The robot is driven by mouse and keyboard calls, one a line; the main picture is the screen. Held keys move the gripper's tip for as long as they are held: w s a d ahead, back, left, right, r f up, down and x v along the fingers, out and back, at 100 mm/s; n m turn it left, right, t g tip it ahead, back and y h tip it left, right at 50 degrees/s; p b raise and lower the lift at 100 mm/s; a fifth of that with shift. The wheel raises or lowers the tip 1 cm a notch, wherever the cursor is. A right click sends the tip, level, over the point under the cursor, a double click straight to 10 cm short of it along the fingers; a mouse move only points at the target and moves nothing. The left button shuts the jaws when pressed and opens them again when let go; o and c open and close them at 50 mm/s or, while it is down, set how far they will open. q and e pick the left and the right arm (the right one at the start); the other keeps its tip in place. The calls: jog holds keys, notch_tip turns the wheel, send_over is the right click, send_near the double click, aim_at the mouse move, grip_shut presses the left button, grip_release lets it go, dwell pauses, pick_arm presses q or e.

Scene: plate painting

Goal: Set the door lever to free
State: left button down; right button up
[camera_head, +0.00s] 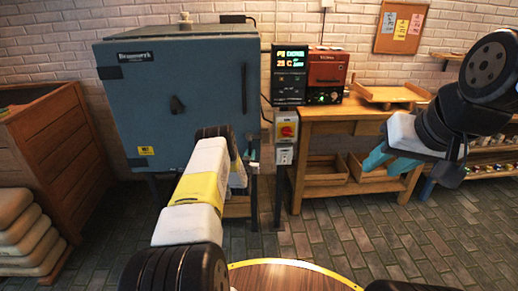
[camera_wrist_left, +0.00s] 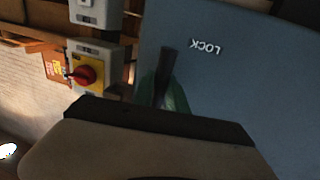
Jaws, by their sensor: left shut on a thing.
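The blue-grey kiln (camera_head: 180,90) stands at the left in the head view, its door closed. In the left wrist view a dark lever (camera_wrist_left: 166,68) stands out against the blue-grey surface, beside the upside-down word LOCK (camera_wrist_left: 206,47). My left gripper (camera_wrist_left: 163,98) is shut on the lever, with green fingers at its sides; the wrist housing hides their lower part. In the head view my left arm hides the lever, and the left gripper (camera_head: 240,165) is by the kiln's lower right. My right gripper (camera_head: 388,161) hangs before the wooden bench, its teal fingers apart and empty.
A red-and-yellow switch box (camera_head: 286,128) is right of the kiln, near my left gripper. A controller with a lit display (camera_head: 290,75) and a red box (camera_head: 328,70) are above it. A wooden bench (camera_head: 345,114) stands right; a round table (camera_head: 285,277) is in front.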

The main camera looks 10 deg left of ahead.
pick_arm(q)
jog(key=shift+a, duration=0.1)
dwell(0.4)
jog(key=a+m, duration=0.2)
jog(key=m, duration=0.1)
jog(key=s+a+m+g, duration=0.1)
jog(key=m, duration=0.1)
jog(key=shift+r, duration=0.4)
jog(key=m, duration=0.1)
jog(key=a+r+m, duration=0.1)
jog(key=a+r+m+g+y, duration=0.1)
jog(key=m, duration=0.1)
jog(key=shift+s+a, duration=0.1)
jog(key=shift+s, duration=0.15)
jog(key=shift+s+a+r+m+g+y, duration=0.15)
jog(key=shift+a+r+m+y, duration=0.15)
jog(key=shift+r+m, duration=0.7)
jog(key=shift+a+r+m+g+y, duration=0.1)
jog(key=shift+a+r+m+y, duration=0.35)
jog(key=shift+m, duration=0.9)
jog(key=shift+s+a+r+m+g+y, duration=0.1)
jog(key=shift+a+r+m+g+y, duration=0.05)
jog(key=shift+r+m, duration=0.9)
jog(key=c, duration=1.3)
grip_release()
jog(key=shift+f, duration=0.1)
